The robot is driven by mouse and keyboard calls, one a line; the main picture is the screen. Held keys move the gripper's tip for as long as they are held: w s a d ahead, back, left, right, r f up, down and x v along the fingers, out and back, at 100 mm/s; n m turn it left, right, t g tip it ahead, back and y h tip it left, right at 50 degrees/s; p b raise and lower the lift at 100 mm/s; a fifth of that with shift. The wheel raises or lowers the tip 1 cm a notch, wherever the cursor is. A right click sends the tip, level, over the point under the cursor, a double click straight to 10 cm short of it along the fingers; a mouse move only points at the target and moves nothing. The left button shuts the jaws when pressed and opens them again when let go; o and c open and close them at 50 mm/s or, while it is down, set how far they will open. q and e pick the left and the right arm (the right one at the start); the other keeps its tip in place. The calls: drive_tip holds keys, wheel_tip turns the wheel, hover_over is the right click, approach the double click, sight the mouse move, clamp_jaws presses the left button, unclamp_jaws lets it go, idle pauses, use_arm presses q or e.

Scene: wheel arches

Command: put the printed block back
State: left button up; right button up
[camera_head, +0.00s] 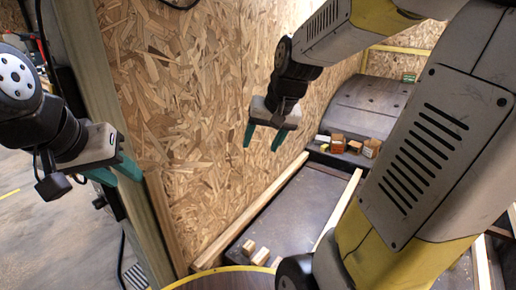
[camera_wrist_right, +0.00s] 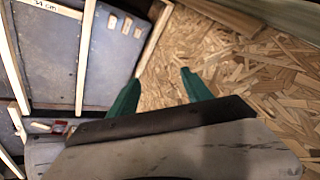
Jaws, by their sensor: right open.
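Several small orange-brown blocks (camera_head: 337,143) stand together at the far end of the floor panel in the camera_head view. Some have marks on their faces, but I cannot tell which is the printed block. Several pale wooden blocks (camera_head: 261,256) sit on the near part of the panel. They also show in the right wrist view (camera_wrist_right: 126,25). My right gripper (camera_head: 263,143) is open and empty, pointing down in front of the chipboard wall. Its teal fingers stand apart in the right wrist view (camera_wrist_right: 160,92). My left gripper (camera_head: 120,178) is open and empty at the left, beside the wooden post.
A chipboard wall (camera_head: 180,100) fills the middle. Wooden strips (camera_head: 255,208) divide the dark floor panel (camera_head: 290,215). A grey wheel arch (camera_head: 365,105) rises at the back, with a small green box (camera_head: 408,78) near it. My right arm hides much of the right side.

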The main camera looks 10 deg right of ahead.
drive_tip(key=s+a+r+n, duration=0.1)
drive_tip(key=s+r, duration=0.1)
drive_tip(key=s, duration=0.4)
drive_tip(key=s+r+n+t, duration=0.1)
drive_tip(key=s+r, duration=0.1)
drive_tip(key=s, duration=0.4)
drive_tip(key=shift+s+a+n, duration=0.3)
drive_tip(key=shift+s+a, duration=0.1)
